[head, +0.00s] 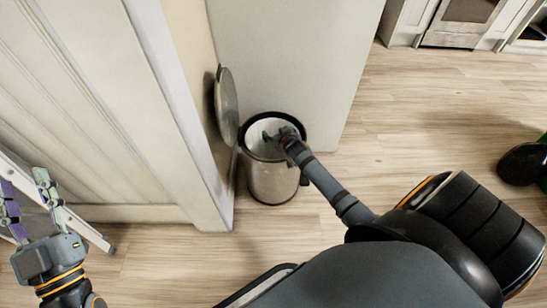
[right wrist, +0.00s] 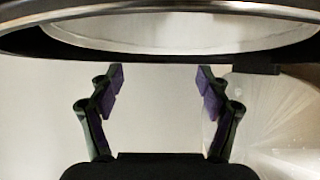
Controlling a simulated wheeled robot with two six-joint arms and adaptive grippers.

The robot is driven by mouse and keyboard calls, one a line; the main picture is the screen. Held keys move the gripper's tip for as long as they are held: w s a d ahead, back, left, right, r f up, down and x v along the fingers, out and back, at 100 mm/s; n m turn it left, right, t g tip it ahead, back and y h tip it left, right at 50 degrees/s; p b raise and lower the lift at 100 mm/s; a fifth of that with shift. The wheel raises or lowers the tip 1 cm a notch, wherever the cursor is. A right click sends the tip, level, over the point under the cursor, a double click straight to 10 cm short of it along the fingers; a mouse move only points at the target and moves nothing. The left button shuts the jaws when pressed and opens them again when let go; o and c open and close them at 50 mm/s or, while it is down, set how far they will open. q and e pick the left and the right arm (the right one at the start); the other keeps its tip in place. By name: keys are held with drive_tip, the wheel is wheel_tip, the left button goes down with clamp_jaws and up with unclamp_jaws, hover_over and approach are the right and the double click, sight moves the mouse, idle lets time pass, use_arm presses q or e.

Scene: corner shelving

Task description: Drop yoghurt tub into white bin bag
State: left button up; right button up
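The steel pedal bin (head: 272,182) stands on the floor against the wall, with its round lid (head: 228,105) swung up. A white bin bag (head: 258,150) lines its mouth. My right gripper (head: 270,136) is at the bin's mouth, over the white lining. In the right wrist view my right gripper (right wrist: 160,78) is open, with nothing between its fingers, and the bin's dark rim (right wrist: 170,50) crosses the top. My left gripper (head: 24,182) is open and empty at the far left. I see no yoghurt tub in either view; the bin's bottom is hidden.
A panelled white unit (head: 100,110) stands close on the bin's left, and a pale wall panel (head: 290,60) behind it. A metal-legged frame (head: 90,232) is near my left gripper. A green and black object (head: 528,163) is at the right edge. The wooden floor (head: 420,120) right of the bin is clear.

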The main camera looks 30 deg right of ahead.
drive_tip(key=v, duration=1.2)
idle(0.4)
